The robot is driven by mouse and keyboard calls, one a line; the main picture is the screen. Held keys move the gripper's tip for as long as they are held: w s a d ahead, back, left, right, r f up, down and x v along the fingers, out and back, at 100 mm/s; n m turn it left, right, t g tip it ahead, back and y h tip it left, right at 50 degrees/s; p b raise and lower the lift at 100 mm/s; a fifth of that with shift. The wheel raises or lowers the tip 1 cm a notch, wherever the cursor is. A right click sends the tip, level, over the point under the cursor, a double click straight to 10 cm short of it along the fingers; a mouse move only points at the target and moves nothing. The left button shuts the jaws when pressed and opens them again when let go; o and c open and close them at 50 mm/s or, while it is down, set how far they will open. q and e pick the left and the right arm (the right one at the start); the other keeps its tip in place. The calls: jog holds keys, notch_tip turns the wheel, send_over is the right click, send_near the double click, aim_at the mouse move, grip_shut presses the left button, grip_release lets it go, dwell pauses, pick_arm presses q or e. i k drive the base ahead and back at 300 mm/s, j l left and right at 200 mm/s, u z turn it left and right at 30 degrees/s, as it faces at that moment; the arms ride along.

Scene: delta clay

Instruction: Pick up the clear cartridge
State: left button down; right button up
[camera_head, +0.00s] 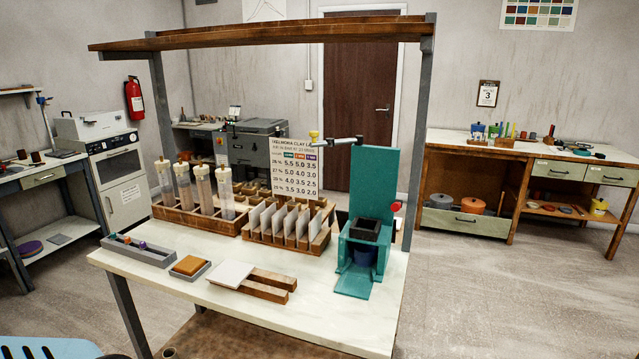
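Several clear tube cartridges stand upright in a wooden rack (200,218) at the back left of the workbench. The rightmost cartridge (226,190) has a pale top and looks the most see-through in its lower part. The others, such as the leftmost cartridge (166,184), also have pale tops and pale or brownish contents. I cannot tell which single one is meant by clear. The rack hides the lower ends. Neither my left nor my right gripper is in view.
On the workbench (345,320), a slotted rack with pale tiles (285,228) and a teal press (366,225) stand right of the cartridges. A grey tray (140,250), an orange block (190,265) and wooden bars (268,284) lie in front. A shelf (260,35) spans overhead.

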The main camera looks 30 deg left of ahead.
aim_at(202, 184)
jog(key=u, duration=1.8)
jog(key=i+j, duration=0.25)
jog(key=j, duration=0.2)
jog(key=i+j+z, duration=0.1)
jog(key=i+j, duration=0.15)
jog(key=j, duration=0.2)
jog(key=i+j, duration=0.25)
jog(key=j, duration=0.2)
jog(key=i+j+z, duration=0.1)
jog(key=i+j, duration=0.15)
jog(key=j, duration=0.25)
jog(key=i+j, duration=0.2)
jog(key=j, duration=0.25)
jog(key=i+j, duration=0.2)
jog(key=j, duration=0.3)
jog(key=i+j+z, duration=0.1)
jog(key=i+j, duration=0.15)
jog(key=j, duration=0.25)
jog(key=i+j, duration=0.2)
jog(key=j, duration=0.3)
jog(key=z, duration=0.05)
